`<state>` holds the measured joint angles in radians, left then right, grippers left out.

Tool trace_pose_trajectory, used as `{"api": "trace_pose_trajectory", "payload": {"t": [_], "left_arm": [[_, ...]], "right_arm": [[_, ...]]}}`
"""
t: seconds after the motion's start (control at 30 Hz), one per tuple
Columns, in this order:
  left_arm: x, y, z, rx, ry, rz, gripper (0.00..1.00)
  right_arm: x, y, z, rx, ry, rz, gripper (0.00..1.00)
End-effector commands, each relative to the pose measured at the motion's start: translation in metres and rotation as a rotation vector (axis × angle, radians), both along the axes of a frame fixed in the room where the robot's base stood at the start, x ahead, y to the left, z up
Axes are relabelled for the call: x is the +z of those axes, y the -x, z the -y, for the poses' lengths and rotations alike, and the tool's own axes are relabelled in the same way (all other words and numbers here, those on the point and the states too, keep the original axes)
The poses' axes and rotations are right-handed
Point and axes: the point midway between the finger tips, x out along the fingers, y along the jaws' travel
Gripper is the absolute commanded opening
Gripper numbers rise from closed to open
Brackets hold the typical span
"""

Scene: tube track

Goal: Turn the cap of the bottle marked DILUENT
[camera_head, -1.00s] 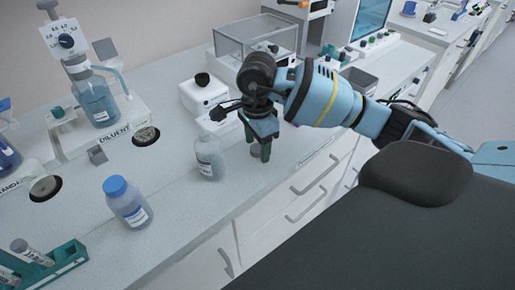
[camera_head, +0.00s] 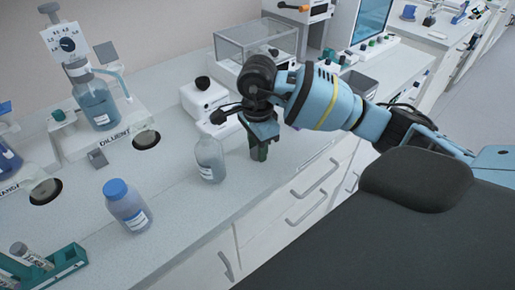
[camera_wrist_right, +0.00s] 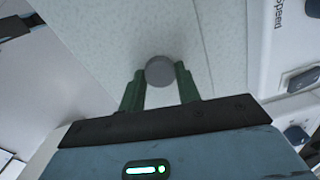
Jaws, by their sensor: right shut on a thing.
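My right gripper (camera_head: 259,151) points down over the counter, just right of a clear bottle (camera_head: 210,160). In the right wrist view its dark green fingers (camera_wrist_right: 160,80) are shut on a grey round cap-like piece (camera_wrist_right: 160,70); the fingers hide it in the head view. The word DILUENT is on a stand (camera_head: 80,150) at the left, which holds a blue-liquid bottle (camera_head: 95,105) with a dial-topped dispenser. A blue-capped bottle (camera_head: 126,206) with a label too small to read stands in front. The clear bottle shows no coloured cap. My left gripper is out of view.
A tube rack (camera_head: 45,270) is at the lower left. A small white instrument (camera_head: 203,97) and a clear-walled box (camera_head: 255,45) stand behind the gripper. Counter between the blue-capped and clear bottles is free. The counter's front edge is close to the gripper.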

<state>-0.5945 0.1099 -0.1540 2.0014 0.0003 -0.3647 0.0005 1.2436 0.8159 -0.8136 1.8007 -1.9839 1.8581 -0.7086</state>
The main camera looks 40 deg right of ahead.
Motion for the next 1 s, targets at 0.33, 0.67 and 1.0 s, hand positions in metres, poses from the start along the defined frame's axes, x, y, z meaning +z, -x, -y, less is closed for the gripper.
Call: {"api": "trace_pose_trajectory", "payload": {"t": [0.33,0.67,1.0], "left_arm": [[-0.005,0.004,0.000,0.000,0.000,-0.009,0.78],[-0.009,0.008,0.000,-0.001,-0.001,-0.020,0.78],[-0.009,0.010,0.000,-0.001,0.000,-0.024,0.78]], "right_arm": [[0.033,-0.001,0.000,0.000,-0.001,0.003,0.12],[0.040,0.057,-0.049,0.008,-0.001,0.000,0.12],[0.048,0.109,-0.092,0.004,-0.001,0.002,0.12]]}}
